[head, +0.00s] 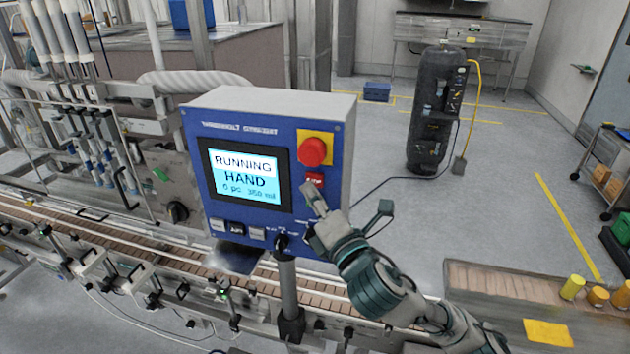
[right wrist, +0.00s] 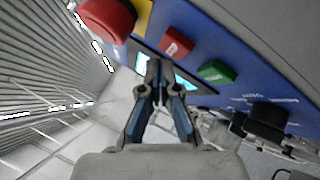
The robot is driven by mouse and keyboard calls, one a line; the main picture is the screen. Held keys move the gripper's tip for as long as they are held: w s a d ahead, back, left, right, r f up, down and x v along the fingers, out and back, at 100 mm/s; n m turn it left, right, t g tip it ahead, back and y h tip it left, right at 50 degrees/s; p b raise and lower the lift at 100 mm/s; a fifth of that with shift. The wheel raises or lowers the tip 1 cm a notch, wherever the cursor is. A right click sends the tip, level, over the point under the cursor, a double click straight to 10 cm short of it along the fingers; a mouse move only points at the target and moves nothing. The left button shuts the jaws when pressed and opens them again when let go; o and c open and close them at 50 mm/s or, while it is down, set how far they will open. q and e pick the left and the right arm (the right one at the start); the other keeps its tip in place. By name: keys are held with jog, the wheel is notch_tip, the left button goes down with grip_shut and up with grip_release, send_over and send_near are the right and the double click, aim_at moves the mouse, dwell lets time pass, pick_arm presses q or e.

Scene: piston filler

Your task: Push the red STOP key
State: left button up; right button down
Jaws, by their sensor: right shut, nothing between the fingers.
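The red STOP key (head: 314,180) is on the blue face of the control box (head: 215,126), below the red mushroom button (head: 313,151). The STOP key also shows in the right wrist view (right wrist: 177,43), between the mushroom button and a green key (right wrist: 217,71). My right gripper (head: 309,190) is shut and empty, its tips just below the STOP key in the head view. In the right wrist view its closed tips (right wrist: 159,66) are close to the key; I cannot tell whether they touch the panel. The green key is hidden behind the gripper in the head view. My left gripper is out of view.
The screen (head: 245,175) reads RUNNING, HAND. The mushroom button sits on a yellow plate (head: 328,140). A black knob (right wrist: 265,122) is beyond the green key. A conveyor (head: 150,245) runs below the box.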

jog(key=shift+a, duration=0.15)
jog(key=shift+w, duration=0.1)
jog(key=shift+w+r+p, duration=0.1)
jog(key=shift+w+p, duration=0.1)
jog(key=shift+p, duration=0.1)
jog(key=shift+w+d, duration=0.3)
jog(key=shift+w, duration=0.1)
dwell(0.7)
dwell(0.4)
jog(key=shift+s+a+p, duration=0.25)
jog(key=shift+s+p, duration=0.05)
jog(key=shift+s, duration=0.5)
